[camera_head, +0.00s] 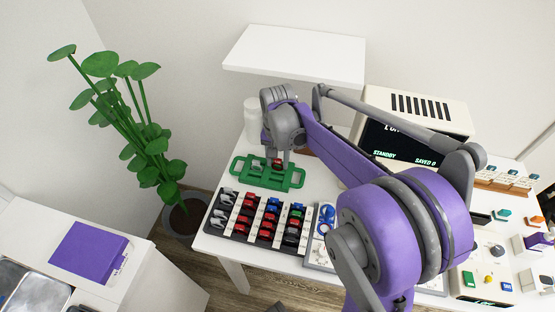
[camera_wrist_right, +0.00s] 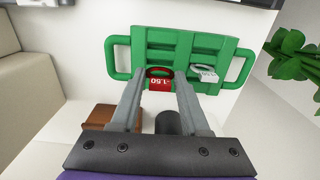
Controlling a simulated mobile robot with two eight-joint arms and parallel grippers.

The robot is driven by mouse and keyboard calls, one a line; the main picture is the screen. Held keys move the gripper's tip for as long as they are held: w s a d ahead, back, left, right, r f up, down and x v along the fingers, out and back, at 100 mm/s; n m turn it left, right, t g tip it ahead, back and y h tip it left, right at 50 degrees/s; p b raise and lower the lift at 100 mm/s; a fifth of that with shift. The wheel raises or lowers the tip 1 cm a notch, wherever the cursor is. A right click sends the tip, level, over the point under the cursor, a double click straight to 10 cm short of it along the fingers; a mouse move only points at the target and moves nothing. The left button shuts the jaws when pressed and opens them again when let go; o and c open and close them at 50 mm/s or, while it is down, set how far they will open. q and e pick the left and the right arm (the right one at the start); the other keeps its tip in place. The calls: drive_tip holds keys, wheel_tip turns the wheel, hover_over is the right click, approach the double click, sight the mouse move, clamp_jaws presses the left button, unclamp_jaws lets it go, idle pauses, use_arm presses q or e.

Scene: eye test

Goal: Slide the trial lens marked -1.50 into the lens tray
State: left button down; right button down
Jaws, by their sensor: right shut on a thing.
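The trial lens marked -1.50 (camera_wrist_right: 160,84) has a red tab and a dark round rim. My right gripper (camera_head: 278,158) is shut on it, and in the right wrist view the fingertips (camera_wrist_right: 160,76) stand at either side of it. The green lens tray (camera_head: 295,182) has a handle at each end; it also shows in the right wrist view (camera_wrist_right: 220,46). The held lens is at the tray, over its near edge in the wrist view; I cannot tell whether it sits in a slot. My left gripper is not in view.
A lens with a pale tab (camera_wrist_right: 208,74) sits in the tray beside the held one. A rack of several coloured lenses (camera_head: 240,235) lies in front of the tray. A white canister (camera_head: 252,118) and a display box (camera_head: 455,117) stand behind. A plant (camera_head: 140,125) is at left.

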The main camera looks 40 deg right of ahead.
drive_tip(key=shift+f, duration=0.15)
drive_tip(key=shift+f+b, duration=0.9)
drive_tip(key=shift+f, duration=0.4)
drive_tip(key=shift+c, duration=1.6)
unclamp_jaws()
wheel_tip(320, 180, up, 11)
drive_tip(key=shift+f+p, duration=0.1)
drive_tip(key=shift+p, duration=0.45)
